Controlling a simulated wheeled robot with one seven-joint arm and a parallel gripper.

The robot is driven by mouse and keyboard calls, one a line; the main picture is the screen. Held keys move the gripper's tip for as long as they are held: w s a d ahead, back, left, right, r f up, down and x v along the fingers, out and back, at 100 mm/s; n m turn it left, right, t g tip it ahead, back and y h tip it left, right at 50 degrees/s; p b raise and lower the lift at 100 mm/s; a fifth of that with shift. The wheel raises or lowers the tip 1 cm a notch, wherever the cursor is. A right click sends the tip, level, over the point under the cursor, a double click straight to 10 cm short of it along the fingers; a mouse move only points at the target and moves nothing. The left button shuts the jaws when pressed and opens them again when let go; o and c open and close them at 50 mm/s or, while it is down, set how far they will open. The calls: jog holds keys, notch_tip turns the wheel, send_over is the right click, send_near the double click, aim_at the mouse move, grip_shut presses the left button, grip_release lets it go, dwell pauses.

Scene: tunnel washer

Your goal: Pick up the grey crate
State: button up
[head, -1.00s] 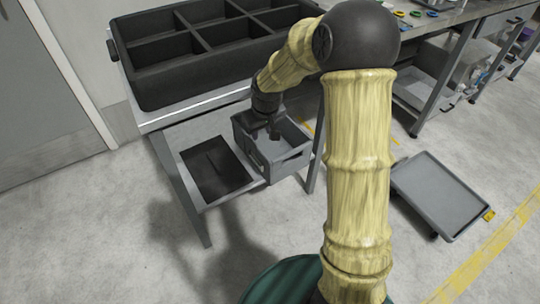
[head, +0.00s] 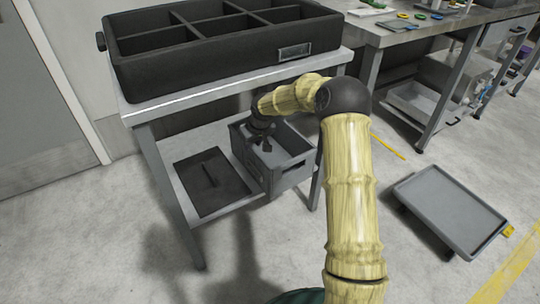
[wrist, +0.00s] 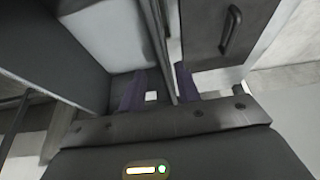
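The grey crate (head: 281,183) is an open-topped box with a handle slot. It stands upright on the lower shelf (head: 230,207) of the table at the left. My gripper (head: 265,147) is down at the crate's left side in the head view, partly hidden by my own arm. In the wrist view my gripper (wrist: 160,90) has its two purple fingers apart, with the crate's thin wall (wrist: 156,30) between them. A gap shows between the fingers and the wall.
A dark flat panel with a handle (head: 207,180) lies on the shelf left of the crate. A black divided bin (head: 205,68) stands on the tabletop above. Table legs flank the shelf. A low grey trolley (head: 445,205) stands on the floor at the right.

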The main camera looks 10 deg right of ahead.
jog(key=shift+b+x, duration=0.65)
jog(key=shift+x, duration=0.5)
jog(key=b+x, duration=0.2)
jog(key=x, duration=0.1)
jog(key=b+x, duration=0.2)
jog(key=shift+w+a, duration=0.25)
jog(key=shift+a, duration=0.1)
